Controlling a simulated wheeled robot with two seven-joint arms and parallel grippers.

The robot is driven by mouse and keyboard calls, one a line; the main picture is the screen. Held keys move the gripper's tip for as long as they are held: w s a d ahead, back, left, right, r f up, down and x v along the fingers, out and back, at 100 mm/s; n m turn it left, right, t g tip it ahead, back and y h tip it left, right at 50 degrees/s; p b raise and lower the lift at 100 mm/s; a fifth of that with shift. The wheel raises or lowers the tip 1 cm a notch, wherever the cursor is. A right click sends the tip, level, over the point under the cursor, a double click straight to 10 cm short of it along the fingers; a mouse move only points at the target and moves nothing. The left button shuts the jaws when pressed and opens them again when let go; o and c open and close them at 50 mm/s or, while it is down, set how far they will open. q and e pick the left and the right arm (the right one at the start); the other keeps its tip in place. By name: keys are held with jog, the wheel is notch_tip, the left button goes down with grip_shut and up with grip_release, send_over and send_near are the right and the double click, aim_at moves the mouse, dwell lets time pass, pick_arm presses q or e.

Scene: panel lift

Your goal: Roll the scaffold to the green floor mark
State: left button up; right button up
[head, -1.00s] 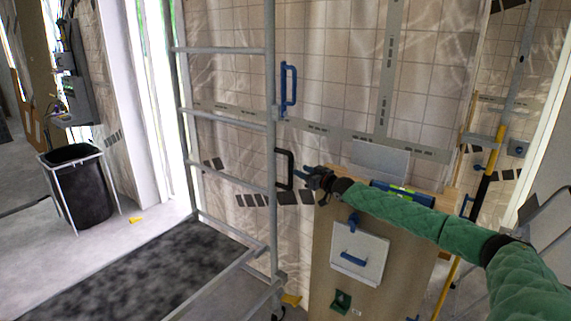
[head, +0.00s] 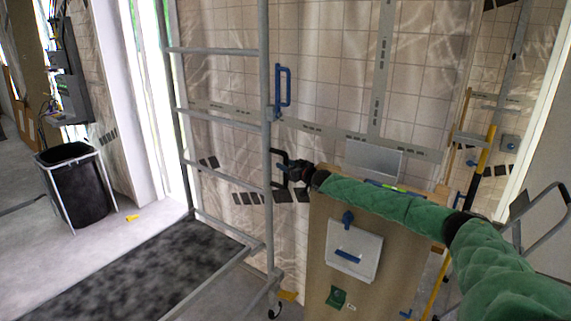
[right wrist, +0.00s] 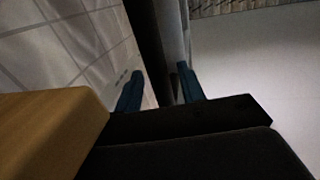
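The scaffold (head: 267,130) is a grey metal frame with rungs at left centre in the head view, with a dark speckled deck (head: 130,275) low down. A blue handle (head: 288,88) and, below it, a black handle (head: 276,167) sit on its right upright. My right gripper (head: 290,172) is at the black handle. In the right wrist view its two blue fingers (right wrist: 160,90) stand apart, with a dark bar (right wrist: 150,45) between them; firm contact does not show. My left gripper is out of view. No green floor mark is visible.
A brown cabinet (head: 320,285) with a white panel (head: 353,250) stands below my right arm. A black bin (head: 80,190) in a white frame is at the left. A tiled wall (head: 335,60) rises behind the scaffold.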

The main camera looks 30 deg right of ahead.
jog(key=shift+w+r, duration=0.1)
jog(key=shift+w, duration=0.15)
grip_shut()
jog(key=shift+a, duration=0.1)
